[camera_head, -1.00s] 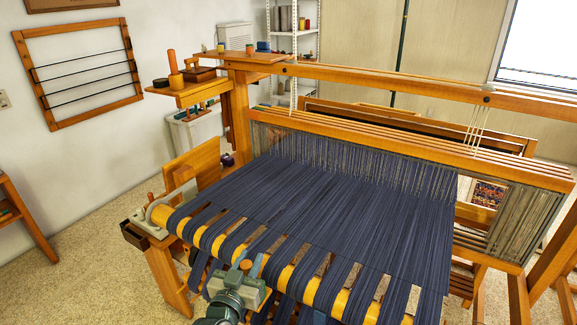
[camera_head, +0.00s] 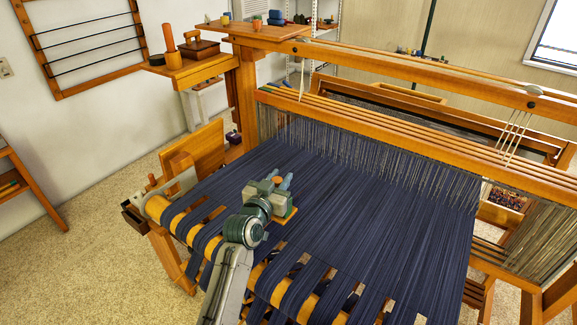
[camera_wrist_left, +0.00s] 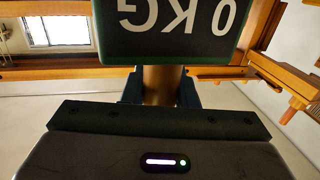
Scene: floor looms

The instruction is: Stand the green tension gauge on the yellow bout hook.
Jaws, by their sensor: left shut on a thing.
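My left gripper (camera_head: 278,184) is over the dark blue warp of the loom, shut on the green tension gauge (camera_head: 289,214). In the head view only an edge of the gauge shows past the gripper. In the left wrist view the gauge (camera_wrist_left: 172,50) is a dark panel with a green rim and upside-down "0 KG" lettering, and a brown stem sits between the blue fingers. A small yellow thing (camera_head: 225,18) stands on the loom's top shelf; it may be the yellow bout hook, but it is too small to tell. My right gripper is not in view.
The top shelf (camera_head: 250,30) also holds small green and blue things. A lower side shelf (camera_head: 190,70) carries an orange cylinder (camera_head: 170,40) and a wooden box (camera_head: 199,48). The loom's long beams (camera_head: 420,65) cross behind the warp. Air above the warp is clear.

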